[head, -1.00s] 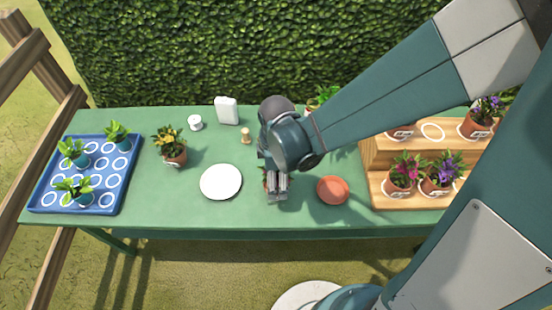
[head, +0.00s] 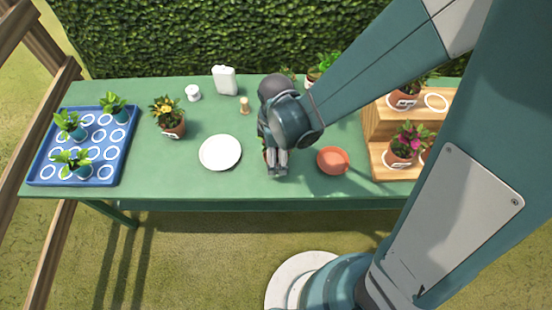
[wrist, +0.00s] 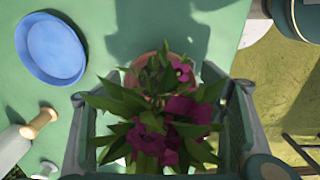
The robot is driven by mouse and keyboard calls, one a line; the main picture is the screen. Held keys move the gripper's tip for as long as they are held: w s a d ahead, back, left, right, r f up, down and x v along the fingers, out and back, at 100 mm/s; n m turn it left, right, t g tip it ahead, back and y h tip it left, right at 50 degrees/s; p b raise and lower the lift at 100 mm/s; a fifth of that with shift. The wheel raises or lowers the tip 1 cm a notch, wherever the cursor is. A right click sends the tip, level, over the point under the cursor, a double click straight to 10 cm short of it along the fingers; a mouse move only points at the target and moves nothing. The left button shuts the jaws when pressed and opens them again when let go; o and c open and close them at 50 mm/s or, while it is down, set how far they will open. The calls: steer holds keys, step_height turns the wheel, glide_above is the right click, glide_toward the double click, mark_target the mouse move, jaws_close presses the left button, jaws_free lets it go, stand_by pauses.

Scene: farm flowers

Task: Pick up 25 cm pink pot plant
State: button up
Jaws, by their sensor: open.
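A plant with magenta-pink flowers and green leaves (wrist: 165,120) fills the middle of the wrist view. The terracotta rim of its pot (wrist: 137,76) shows behind the leaves. My gripper (wrist: 160,125) is open, with one finger on each side of the plant. I cannot tell whether either finger touches the pot. In the head view my gripper (head: 277,163) points down over the middle of the table near its front edge, and hides nearly all of this plant. Another pink-flowered plant (head: 407,139) stands in a terracotta pot on the wooden step stand at the right.
A round plate (head: 220,153) lies left of my gripper and a terracotta saucer (head: 333,160) right of it. The blue tray (head: 33,172) is at far left, the wooden stand (head: 378,123) at right.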

steer(key=c, duration=1.2)
steer(key=shift+r, duration=0.1)
steer(key=shift+r+p, duration=1.45)
steer(key=shift+r, duration=3.5)
